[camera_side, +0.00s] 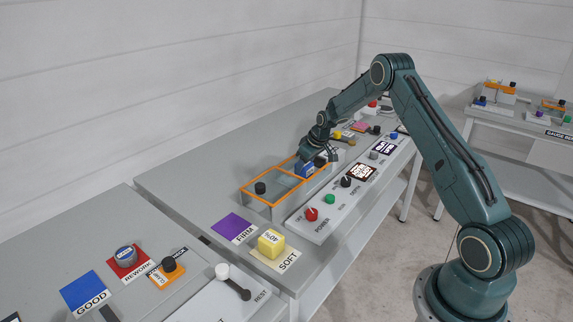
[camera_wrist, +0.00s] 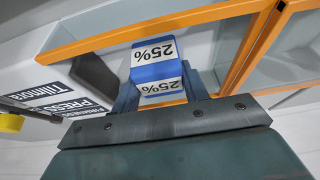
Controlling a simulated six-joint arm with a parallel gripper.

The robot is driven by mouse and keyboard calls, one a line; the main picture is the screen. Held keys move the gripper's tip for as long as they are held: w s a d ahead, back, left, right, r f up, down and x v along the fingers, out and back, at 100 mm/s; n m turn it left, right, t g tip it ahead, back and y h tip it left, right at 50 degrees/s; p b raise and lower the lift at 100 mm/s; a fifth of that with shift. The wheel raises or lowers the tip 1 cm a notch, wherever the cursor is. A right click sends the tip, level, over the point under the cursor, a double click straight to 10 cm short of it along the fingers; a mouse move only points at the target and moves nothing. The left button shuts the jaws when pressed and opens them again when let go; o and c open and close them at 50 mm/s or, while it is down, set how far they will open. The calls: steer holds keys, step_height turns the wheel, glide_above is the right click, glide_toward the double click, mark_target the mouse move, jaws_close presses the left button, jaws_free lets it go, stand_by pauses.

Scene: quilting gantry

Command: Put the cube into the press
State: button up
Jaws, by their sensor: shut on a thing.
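My gripper (camera_side: 317,150) is shut on a blue cube (camera_side: 304,171) with white labels reading 25%. In the wrist view the cube (camera_wrist: 154,66) sits between the two fingers, and my gripper (camera_wrist: 160,88) points at it. The cube is at the far compartment of a grey, see-through box with an orange rim (camera_side: 262,181), which looks like the press. Orange rim bars (camera_wrist: 180,20) run beside the cube in the wrist view. I cannot tell how deep the cube is in the compartment. A label reading PRESS (camera_wrist: 70,105) shows left of it.
A yellow cube (camera_side: 271,242) stands on the SOFT mat, beside the purple FIRM mat (camera_side: 234,228). A control panel (camera_side: 335,197) with knobs and screens runs along the front. Bare bench (camera_side: 190,190) lies left of the box.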

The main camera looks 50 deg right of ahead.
steer(key=o, duration=0.9)
steer(key=shift+f, duration=0.1)
steer(key=shift+o, duration=0.2)
steer(key=v, duration=1.2)
